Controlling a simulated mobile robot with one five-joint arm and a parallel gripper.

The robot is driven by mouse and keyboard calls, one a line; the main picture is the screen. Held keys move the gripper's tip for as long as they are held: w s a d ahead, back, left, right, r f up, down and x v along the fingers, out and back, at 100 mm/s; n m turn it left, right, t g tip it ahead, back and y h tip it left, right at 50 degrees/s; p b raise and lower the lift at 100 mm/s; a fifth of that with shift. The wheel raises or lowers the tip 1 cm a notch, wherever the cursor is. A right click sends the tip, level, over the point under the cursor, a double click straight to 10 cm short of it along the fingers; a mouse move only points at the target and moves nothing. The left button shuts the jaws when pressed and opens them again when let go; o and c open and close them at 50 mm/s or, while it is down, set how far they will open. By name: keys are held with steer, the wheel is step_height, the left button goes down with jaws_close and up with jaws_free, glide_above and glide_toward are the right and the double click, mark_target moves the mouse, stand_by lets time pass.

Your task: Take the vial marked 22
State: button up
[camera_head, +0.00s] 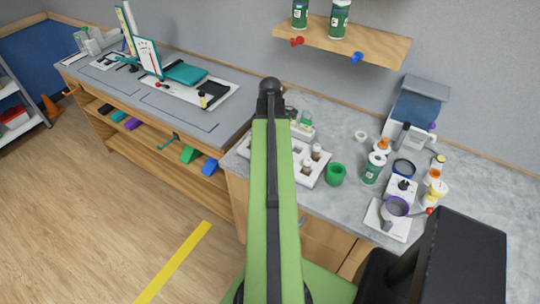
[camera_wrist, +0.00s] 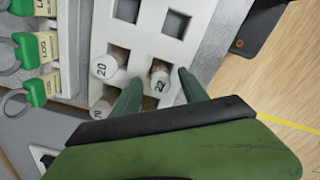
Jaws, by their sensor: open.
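In the wrist view the vial marked 22 (camera_wrist: 160,82) stands in a white rack (camera_wrist: 148,45), its pale cap showing the number. My gripper (camera_wrist: 158,78) is open, with one green finger on each side of this vial's cap; I cannot tell whether either finger touches it. The vial marked 20 (camera_wrist: 105,66) sits to its left, and another capped vial (camera_wrist: 97,113) is partly hidden by the left finger. In the head view the white rack (camera_head: 322,176) holds brown vials (camera_head: 307,167) whose marks are unreadable, and my arm covers part of it.
In the head view a green cup (camera_head: 336,174) and a green-white jar (camera_head: 374,168) stand right of the rack. A wooden shelf (camera_head: 380,45) is above.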

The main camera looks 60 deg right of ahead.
step_height(320, 180, down, 3)
steer(key=shift+f+b, duration=0.1)
steer(key=shift+b, duration=0.75)
steer(key=shift+r, duration=0.25)
jaws_close()
steer(key=shift+r+p, duration=0.15)
steer(key=shift+p, duration=0.2)
step_height(320, 180, up, 4)
steer(key=p, duration=0.4)
steer(key=shift+r, duration=0.25)
steer(key=s+d+r+p, duration=0.2)
steer(key=s+r+p, duration=0.4)
steer(key=s, duration=0.5)
steer(key=shift+s+d+p, duration=0.15)
steer(key=shift+d+p, duration=0.2)
steer(key=shift+d, duration=0.05)
